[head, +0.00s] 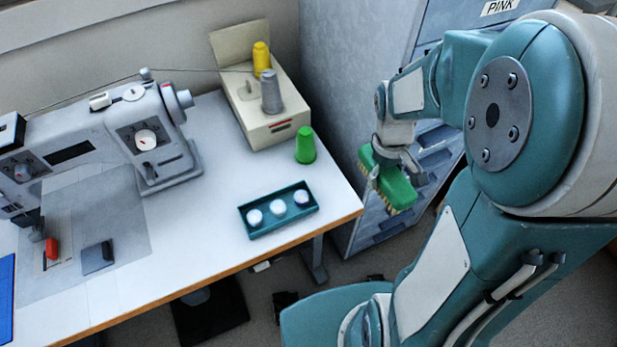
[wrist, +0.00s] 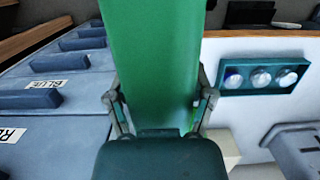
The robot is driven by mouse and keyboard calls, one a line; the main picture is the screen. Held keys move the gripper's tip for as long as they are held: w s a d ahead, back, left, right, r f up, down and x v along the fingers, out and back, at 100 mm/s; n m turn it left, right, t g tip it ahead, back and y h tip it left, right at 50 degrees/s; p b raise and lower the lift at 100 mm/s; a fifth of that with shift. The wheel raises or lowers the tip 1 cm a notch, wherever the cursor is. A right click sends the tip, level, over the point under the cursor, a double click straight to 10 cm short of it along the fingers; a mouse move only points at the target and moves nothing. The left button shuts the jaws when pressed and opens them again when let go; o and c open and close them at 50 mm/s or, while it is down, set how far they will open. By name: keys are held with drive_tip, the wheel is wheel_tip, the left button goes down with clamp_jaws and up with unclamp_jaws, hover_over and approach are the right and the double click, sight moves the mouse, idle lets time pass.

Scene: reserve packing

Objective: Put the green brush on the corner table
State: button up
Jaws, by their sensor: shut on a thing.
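The green brush (head: 393,188) has a green back and pale bristles. My gripper (head: 388,167) is shut on it and holds it in the air, off the table's right edge and in front of the grey cabinet. In the wrist view the brush (wrist: 152,60) fills the middle, with my gripper's fingers (wrist: 160,105) on either side of it. A white table (head: 205,235) with a wooden edge stands on the left in the head view. I cannot tell from the frames whether this is the corner table.
On the table are a sewing machine (head: 110,135), a beige box (head: 270,128) with yellow and grey spools, a green cone (head: 306,146) and a teal tray (head: 278,209) with three white-topped items. A cabinet (head: 345,60) with labelled drawers stands behind.

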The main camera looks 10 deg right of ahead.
drive_tip(key=w+a+f, duration=0.3)
drive_tip(key=w+a, duration=0.3)
hover_over(333, 188)
drive_tip(key=f, duration=0.5)
drive_tip(key=shift+d, duration=0.25)
drive_tip(key=shift+w+a+f, duration=0.15)
drive_tip(key=shift+w+f, duration=0.15)
drive_tip(key=shift+f, duration=0.15)
drive_tip(key=f, duration=0.3)
drive_tip(key=shift+a+f, duration=0.15)
drive_tip(key=shift+a, duration=0.15)
drive_tip(key=o, duration=1.1)
drive_tip(key=shift+d, duration=0.15)
drive_tip(key=shift+o, duration=0.2)
